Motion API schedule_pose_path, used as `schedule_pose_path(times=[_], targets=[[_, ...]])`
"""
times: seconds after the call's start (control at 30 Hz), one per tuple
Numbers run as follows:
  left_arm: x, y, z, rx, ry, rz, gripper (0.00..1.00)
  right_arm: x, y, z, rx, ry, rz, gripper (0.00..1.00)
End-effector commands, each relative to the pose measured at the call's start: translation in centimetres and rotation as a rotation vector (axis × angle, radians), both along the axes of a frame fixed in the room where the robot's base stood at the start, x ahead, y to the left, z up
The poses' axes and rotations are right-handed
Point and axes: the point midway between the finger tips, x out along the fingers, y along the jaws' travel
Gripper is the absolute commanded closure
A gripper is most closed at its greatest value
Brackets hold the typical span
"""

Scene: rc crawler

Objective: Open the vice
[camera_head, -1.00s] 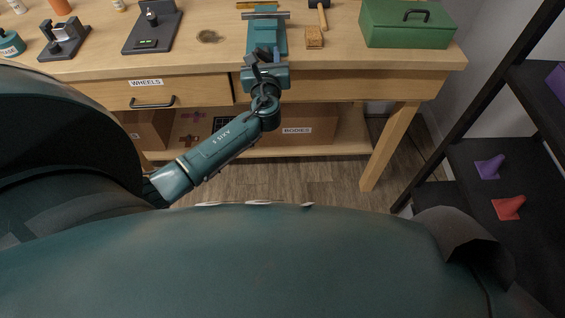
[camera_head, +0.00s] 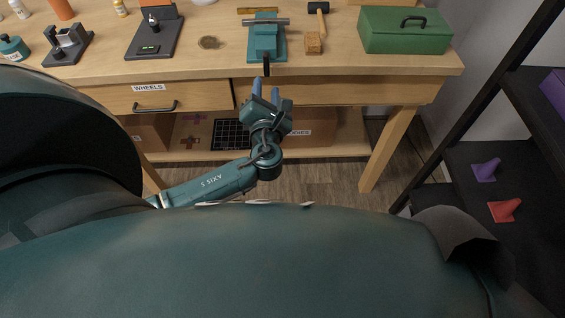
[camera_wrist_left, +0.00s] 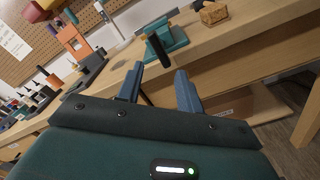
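The teal vice (camera_head: 264,42) stands on the workbench near its front edge, its grey jaws and slide at the top. Its black handle (camera_head: 267,66) sticks out over the front edge. It also shows in the left wrist view, the vice (camera_wrist_left: 172,40) at the top and its black handle (camera_wrist_left: 158,50) pointing toward me. My left gripper (camera_head: 265,88) is in front of the bench, just short of the handle. In the wrist view its blue fingers (camera_wrist_left: 160,86) are apart with nothing held between them, the handle showing beyond the gap. My right gripper is not in view.
A wooden block (camera_head: 313,43) and a hammer (camera_head: 320,16) lie right of the vice, with a green toolbox (camera_head: 405,30) further right. A round dish (camera_head: 208,42) lies to the left. The bench drawer (camera_head: 155,93) and front edge are close to my left arm.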

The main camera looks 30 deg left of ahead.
Motion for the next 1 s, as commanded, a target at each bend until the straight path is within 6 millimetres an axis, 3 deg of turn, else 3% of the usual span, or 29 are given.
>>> schedule_pose_path(times=[0.13, 0.57, 1.0], targets=[[-2.7, -1.6, -0.1, -0.008, 0.001, -0.001, 0.64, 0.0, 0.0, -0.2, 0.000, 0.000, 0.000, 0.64], [-5.8, -4.6, -7.6, -0.839, -0.051, 0.008, 0.64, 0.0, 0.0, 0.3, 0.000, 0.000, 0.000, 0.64], [-10.8, -9.2, -12.7, -1.739, -0.179, 0.271, 0.64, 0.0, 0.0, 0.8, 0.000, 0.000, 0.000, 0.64]])
